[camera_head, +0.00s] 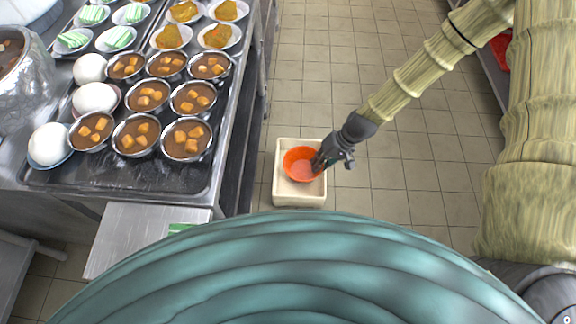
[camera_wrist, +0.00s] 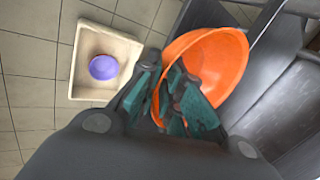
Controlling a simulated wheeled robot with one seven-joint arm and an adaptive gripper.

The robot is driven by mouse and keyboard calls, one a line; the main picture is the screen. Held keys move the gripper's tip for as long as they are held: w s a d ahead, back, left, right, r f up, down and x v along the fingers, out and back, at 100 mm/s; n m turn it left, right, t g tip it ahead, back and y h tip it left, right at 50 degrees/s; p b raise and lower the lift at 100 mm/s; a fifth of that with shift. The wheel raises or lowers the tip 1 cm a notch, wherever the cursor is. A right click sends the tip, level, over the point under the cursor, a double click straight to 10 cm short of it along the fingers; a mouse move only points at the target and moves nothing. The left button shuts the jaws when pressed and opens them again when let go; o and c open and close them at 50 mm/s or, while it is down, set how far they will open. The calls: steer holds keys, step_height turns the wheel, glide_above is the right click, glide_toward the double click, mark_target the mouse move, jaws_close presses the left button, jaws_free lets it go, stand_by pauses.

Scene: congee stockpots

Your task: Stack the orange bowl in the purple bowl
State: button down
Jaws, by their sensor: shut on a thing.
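An orange bowl (camera_head: 301,162) is held by its rim in my gripper (camera_head: 322,163). In the wrist view the orange bowl (camera_wrist: 215,62) is tilted, and the fingers of my gripper (camera_wrist: 172,92) are shut on its near rim. The purple bowl (camera_wrist: 103,67) sits inside a cream bin in the wrist view, apart from the orange bowl. In the head view the orange bowl appears over the bin, and the purple bowl is hidden there.
The cream bin (camera_head: 300,200) stands low beside the metal counter (camera_head: 232,130). The counter holds several steel bowls of brown food (camera_head: 136,134), white round items (camera_head: 94,98) and plates. Tiled floor (camera_head: 420,160) to the right of the bin is clear.

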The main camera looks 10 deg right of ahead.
steer(key=w+a+f+m+t+h+b, duration=0.25)
steer(key=f+m+b, duration=0.35)
steer(key=f+b, duration=1.2)
steer(key=w+a+f+m+t+h+b, duration=0.2)
steer(key=f+m+b, duration=0.5)
steer(key=f+b, duration=1.05)
steer(key=w+d+f+b, duration=0.2)
steer(key=w+d+b, duration=0.2)
steer(key=w, duration=0.2)
steer(key=w+d+f+y+b, duration=0.1)
steer(key=w+d+f+b, duration=0.1)
steer(key=w+d+b, duration=0.2)
steer(key=w, duration=0.3)
steer(key=shift+w+d+f, duration=0.3)
steer(key=shift+d, duration=0.1)
steer(key=shift+f+b, duration=0.3)
steer(key=shift+f, duration=0.3)
steer(key=c, duration=1.6)
jaws_free()
